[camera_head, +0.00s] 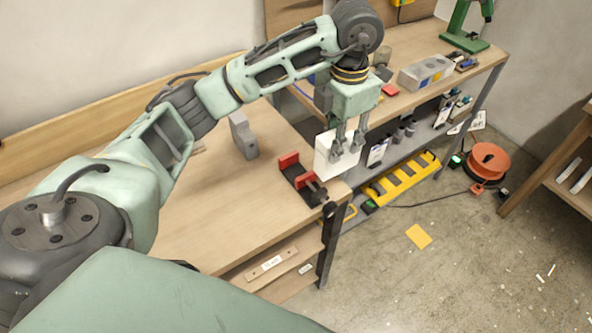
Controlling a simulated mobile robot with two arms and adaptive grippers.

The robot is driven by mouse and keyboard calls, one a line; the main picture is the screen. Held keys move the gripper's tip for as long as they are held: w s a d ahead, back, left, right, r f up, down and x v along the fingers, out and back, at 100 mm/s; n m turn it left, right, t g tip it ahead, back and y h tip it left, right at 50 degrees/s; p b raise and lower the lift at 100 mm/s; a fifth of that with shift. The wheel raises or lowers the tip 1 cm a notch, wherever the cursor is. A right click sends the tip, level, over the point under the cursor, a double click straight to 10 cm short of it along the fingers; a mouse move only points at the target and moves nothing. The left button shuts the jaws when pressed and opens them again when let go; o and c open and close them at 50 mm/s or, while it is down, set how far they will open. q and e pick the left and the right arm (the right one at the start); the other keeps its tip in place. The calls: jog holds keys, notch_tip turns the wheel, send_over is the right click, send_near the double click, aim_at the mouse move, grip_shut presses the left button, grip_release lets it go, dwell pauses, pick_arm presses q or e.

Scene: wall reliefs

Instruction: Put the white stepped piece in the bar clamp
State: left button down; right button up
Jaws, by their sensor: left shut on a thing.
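My left gripper (347,147) is shut on the white stepped piece (323,155) and holds it up at the right end of the near workbench. The piece hangs below the fingers, to the right of and above the bar clamp in the picture. The bar clamp (302,184) has red jaws and a dark bar and lies at the bench's front right corner. Its jaws stand apart with nothing between them. The fingers cover part of the white piece. My right gripper is not in view.
A grey block (242,135) stands on the workbench (200,215) left of the clamp. A second bench behind carries a grey box (425,72) and a green stand (465,38). An orange cable reel (489,161) stands on the floor. The bench's middle is clear.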

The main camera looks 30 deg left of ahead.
pick_arm(q)
jog(key=shift+a+f, duration=0.2)
jog(key=shift+a, duration=0.2)
jog(key=a+f+p, duration=0.1)
jog(key=a+f, duration=0.2)
jog(key=a+f+p, duration=0.2)
jog(key=a+f, duration=0.2)
jog(key=a+f+p, duration=0.2)
jog(key=a+f, duration=0.1)
jog(key=a, duration=0.1)
jog(key=shift+w+f, duration=0.25)
jog(key=shift+w, duration=0.15)
jog(key=shift+f, duration=0.25)
jog(key=c, duration=1.3)
grip_release()
